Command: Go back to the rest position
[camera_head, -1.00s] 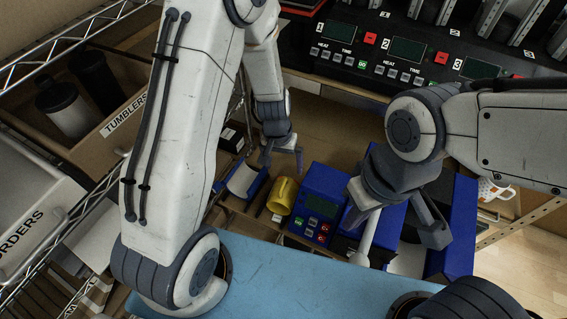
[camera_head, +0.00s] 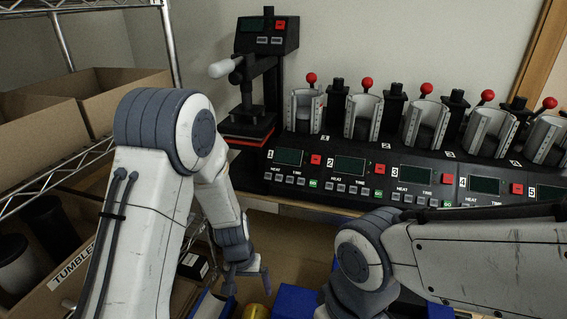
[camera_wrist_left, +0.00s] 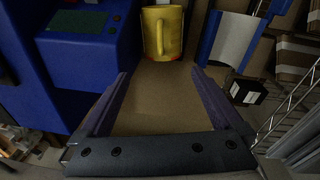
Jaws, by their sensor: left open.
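My left gripper (camera_head: 246,282) hangs over the brown bench at the lower middle of the head view. In the left wrist view its two fingers (camera_wrist_left: 159,75) are spread wide with nothing between them. A yellow mug (camera_wrist_left: 162,34) stands apart, just beyond the fingertips; only its top shows at the bottom edge of the head view (camera_head: 256,311). My right arm comes in from the right, and its fingers are below the head view's edge.
A blue control box (camera_wrist_left: 82,45) is beside the mug, and a blue holder with a white curved face (camera_wrist_left: 236,40) is opposite. A row of mug presses (camera_head: 365,118) lines the back. A wire shelf with bins (camera_head: 60,275) stands left. A small black box (camera_wrist_left: 244,92) lies near.

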